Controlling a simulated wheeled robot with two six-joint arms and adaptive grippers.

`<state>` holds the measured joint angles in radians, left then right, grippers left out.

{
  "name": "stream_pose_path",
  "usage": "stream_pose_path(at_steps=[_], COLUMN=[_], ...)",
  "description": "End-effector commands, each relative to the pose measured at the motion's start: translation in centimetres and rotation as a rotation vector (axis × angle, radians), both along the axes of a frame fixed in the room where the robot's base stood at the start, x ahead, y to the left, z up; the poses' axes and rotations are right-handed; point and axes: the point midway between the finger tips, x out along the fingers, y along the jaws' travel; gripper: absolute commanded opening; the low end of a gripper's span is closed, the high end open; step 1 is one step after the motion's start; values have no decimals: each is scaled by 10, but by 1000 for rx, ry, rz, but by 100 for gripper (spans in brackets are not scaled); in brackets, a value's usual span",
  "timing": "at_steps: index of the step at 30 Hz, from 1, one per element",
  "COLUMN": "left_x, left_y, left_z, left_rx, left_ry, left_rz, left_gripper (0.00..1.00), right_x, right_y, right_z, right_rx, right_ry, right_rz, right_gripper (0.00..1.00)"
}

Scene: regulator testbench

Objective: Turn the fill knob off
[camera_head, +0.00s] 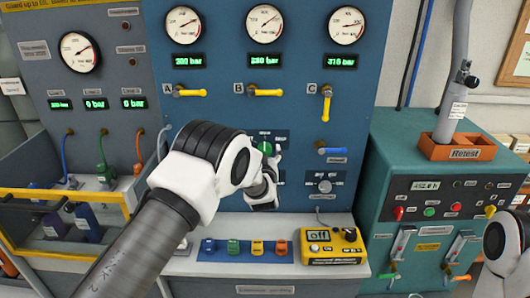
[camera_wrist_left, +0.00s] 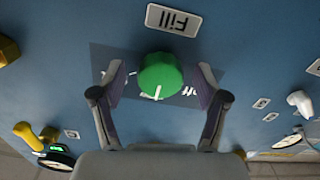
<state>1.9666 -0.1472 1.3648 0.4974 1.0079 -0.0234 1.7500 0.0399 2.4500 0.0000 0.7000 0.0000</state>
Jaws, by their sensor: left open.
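The green fill knob (camera_wrist_left: 160,75) sits on a dark plate on the blue panel, below the "Fill" label (camera_wrist_left: 173,20) in the left wrist view. Its white mark points down in that view, beside partly covered lettering that looks like "Off". In the head view the knob (camera_head: 265,148) shows just above my left gripper (camera_head: 271,166). My left gripper is open, with one finger on each side of the knob (camera_wrist_left: 161,78); clear gaps show between the fingers and knob.
Yellow valve handles A (camera_head: 190,93), B (camera_head: 265,92) and C (camera_head: 326,105) are above. A grey knob (camera_head: 325,186) is right of the fill knob. A yellow meter (camera_head: 331,246) reading "off" stands on the ledge below. A teal cabinet (camera_head: 385,150) stands at right.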

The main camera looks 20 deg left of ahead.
Motion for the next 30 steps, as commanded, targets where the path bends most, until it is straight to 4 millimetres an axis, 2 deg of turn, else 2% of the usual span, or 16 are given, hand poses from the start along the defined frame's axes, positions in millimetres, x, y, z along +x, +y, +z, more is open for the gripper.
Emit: stream_pose_path(at_steps=[2,6,7,20,30], left_x=[0,0,0,0,0], left_y=[0,0,0,0,-1], left_z=[0,0,0,-2,-5], left_rx=[0,0,0,-40,-239], left_ry=[0,0,0,-12,-71], left_rz=[0,0,0,0,-1], left_gripper=[70,21,14,14,14], right_x=[0,0,0,0,0], right_y=[0,0,0,0,0], right_z=[0,0,0,-8,-39], right_rx=[0,0,0,0,0], right_ry=[0,0,0,0,0], right_rz=[0,0,0,0,0], right_gripper=[0,0,0,0,0])
